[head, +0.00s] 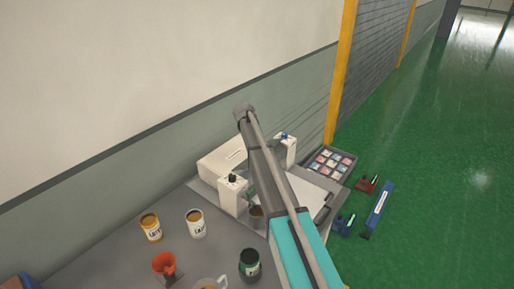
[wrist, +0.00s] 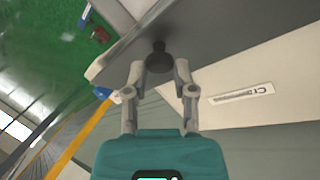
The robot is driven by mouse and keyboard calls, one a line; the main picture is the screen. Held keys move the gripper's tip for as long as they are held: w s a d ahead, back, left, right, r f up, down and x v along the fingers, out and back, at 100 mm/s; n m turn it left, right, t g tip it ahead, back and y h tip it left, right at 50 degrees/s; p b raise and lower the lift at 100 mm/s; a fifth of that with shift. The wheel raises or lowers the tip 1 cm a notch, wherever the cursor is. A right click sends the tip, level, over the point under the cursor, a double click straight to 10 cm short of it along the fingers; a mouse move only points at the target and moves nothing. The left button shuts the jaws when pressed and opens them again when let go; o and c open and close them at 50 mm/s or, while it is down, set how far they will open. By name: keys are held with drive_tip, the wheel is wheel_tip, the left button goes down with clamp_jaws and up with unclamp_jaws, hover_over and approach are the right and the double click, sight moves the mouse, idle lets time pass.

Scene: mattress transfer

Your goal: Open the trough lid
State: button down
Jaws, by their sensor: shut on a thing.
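In the wrist view my gripper (wrist: 160,68) has its two grey fingers closed around a small black knob (wrist: 158,50). The knob stands against a dark grey surface (wrist: 215,25), and I cannot tell whether that is the lid. A white body with a printed label (wrist: 243,93) lies to the right. No clear lid opening shows.
A white post with a black knob (head: 232,196) and one with a blue knob (head: 290,150) flank the arm. A sectioned tray (head: 330,164) lies right.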

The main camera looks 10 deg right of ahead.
drive_tip(key=shift+w+a+r+p, duration=0.4)
drive_tip(key=shift+w+a+r, duration=0.2)
drive_tip(key=shift+w+a, duration=0.25)
drive_tip(key=shift+w+a+r, duration=0.2)
drive_tip(key=shift+w+a, duration=0.25)
drive_tip(key=shift+a, duration=0.2)
idle(0.3)
drive_tip(key=c, duration=0.9)
unclamp_jaws()
drive_tip(key=o, duration=0.5)
drive_tip(key=shift+w+a+f, duration=0.15)
drive_tip(key=shift+w+f, duration=0.2)
drive_tip(key=shift+w, duration=0.05)
drive_tip(key=shift+c, duration=0.2)
drive_tip(key=shift+o, duration=0.2)
drive_tip(key=shift+s+d+r, duration=0.1)
drive_tip(key=shift+d, duration=0.25)
